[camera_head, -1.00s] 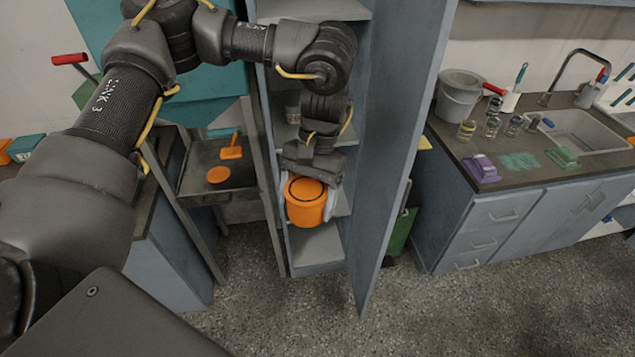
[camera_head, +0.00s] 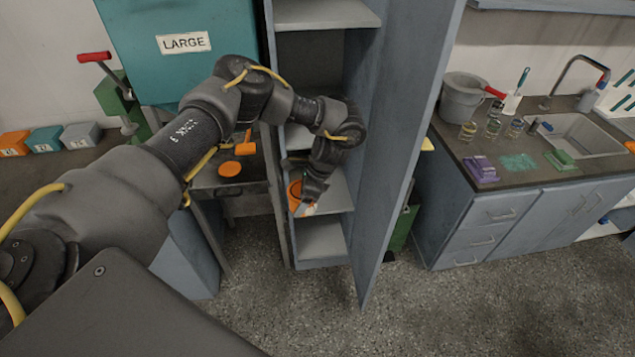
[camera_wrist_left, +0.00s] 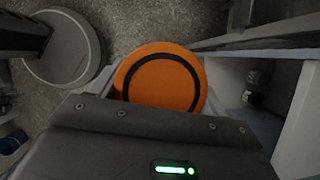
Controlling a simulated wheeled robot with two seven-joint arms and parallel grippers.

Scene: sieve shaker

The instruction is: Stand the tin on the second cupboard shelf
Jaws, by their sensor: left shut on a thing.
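The orange tin (camera_head: 295,193) is in my left gripper (camera_head: 304,200), in front of the open cupboard. Its lid, with a dark ring, fills the middle of the left wrist view (camera_wrist_left: 160,82). My left gripper (camera_wrist_left: 160,100) is shut on it, and my wrist hides much of the tin in the head view. The cupboard's shelves show: a lower one (camera_head: 335,190) level with the tin, one above it (camera_head: 300,137), and a high one (camera_head: 325,14). I cannot tell if the tin touches a shelf. My right gripper is not in view.
The open cupboard door (camera_head: 400,130) stands to the right of the arm. A bench with an orange scoop (camera_head: 245,147) and an orange disc (camera_head: 230,168) is to the left. A sink counter (camera_head: 540,175) is at the right. The floor in front is clear.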

